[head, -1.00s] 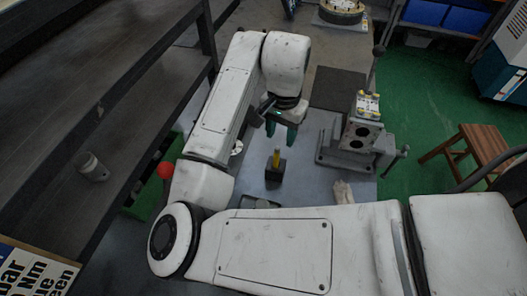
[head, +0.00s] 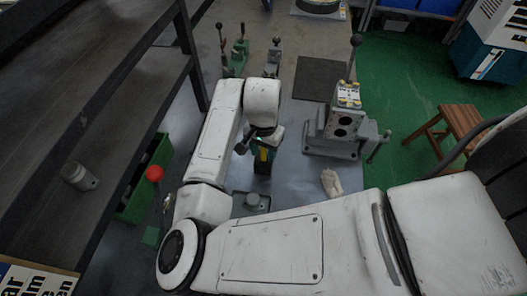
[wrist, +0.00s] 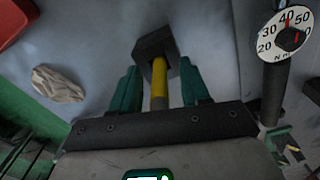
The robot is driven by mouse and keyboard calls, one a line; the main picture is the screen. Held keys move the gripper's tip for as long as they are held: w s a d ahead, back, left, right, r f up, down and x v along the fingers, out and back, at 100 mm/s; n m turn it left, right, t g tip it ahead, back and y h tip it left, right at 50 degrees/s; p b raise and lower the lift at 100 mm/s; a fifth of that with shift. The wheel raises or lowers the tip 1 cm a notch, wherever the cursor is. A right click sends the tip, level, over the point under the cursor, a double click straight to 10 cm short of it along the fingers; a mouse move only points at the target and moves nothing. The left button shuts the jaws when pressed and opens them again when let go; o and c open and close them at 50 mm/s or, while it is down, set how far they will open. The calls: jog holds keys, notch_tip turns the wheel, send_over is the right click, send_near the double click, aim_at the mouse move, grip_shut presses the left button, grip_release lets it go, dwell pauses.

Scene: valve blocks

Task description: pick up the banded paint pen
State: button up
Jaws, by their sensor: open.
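The banded paint pen (wrist: 160,84) is yellow with a grey band near its lower part in the wrist view. It stands in a dark block-shaped holder (wrist: 148,43). In the head view the pen (head: 264,155) is a small yellow patch above the holder (head: 262,168), mostly hidden by my wrist. My gripper (wrist: 158,68) is open, with its green fingers on either side of the pen in the wrist view, a visible gap on both sides. The gripper (head: 262,150) is mostly hidden in the head view.
A grey valve block fixture (head: 340,130) with an upright lever stands to the right. A pale crumpled lump (head: 331,183) lies on the bench. A round torque dial (wrist: 284,33) shows at upper right in the wrist view. A dark shelf (head: 110,120) stands at left.

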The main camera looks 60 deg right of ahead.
jog(key=shift+c, duration=0.4)
grip_shut()
